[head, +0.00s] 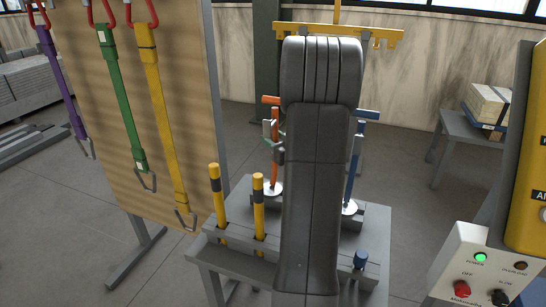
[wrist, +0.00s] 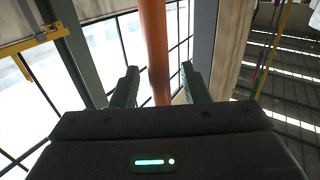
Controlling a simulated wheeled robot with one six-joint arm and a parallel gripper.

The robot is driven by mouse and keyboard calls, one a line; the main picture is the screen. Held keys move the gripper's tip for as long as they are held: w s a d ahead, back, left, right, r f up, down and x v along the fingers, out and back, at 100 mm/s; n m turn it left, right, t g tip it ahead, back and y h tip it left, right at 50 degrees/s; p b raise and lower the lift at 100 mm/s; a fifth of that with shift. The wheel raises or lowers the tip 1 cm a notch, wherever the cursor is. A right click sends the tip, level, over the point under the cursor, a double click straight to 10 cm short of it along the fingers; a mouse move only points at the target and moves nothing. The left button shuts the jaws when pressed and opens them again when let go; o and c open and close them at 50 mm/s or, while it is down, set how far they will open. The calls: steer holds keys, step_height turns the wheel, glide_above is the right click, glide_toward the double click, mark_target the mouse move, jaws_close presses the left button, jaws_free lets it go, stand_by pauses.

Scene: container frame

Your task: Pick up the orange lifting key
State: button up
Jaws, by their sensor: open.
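The orange lifting key (head: 274,178) stands upright on the grey stand, a T-shaped rod with a crossbar at its top and a pale round foot. Part of it is hidden by my arm and gripper. My gripper (head: 269,131) is open beside the upper shaft, below the crossbar. In the wrist view the orange shaft (wrist: 155,45) runs between the two dark green fingers (wrist: 159,82), with gaps visible on both sides. I cannot tell how deep the shaft sits between them.
A blue key (head: 355,160) stands right of my arm. Two yellow posts (head: 216,195) with black bands rise at the stand's front left. A board with hanging slings (head: 165,120) is at left. A control box (head: 475,265) is at lower right.

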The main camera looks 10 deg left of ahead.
jaws_close()
steer(key=shift+r, duration=0.1)
stand_by(1.2)
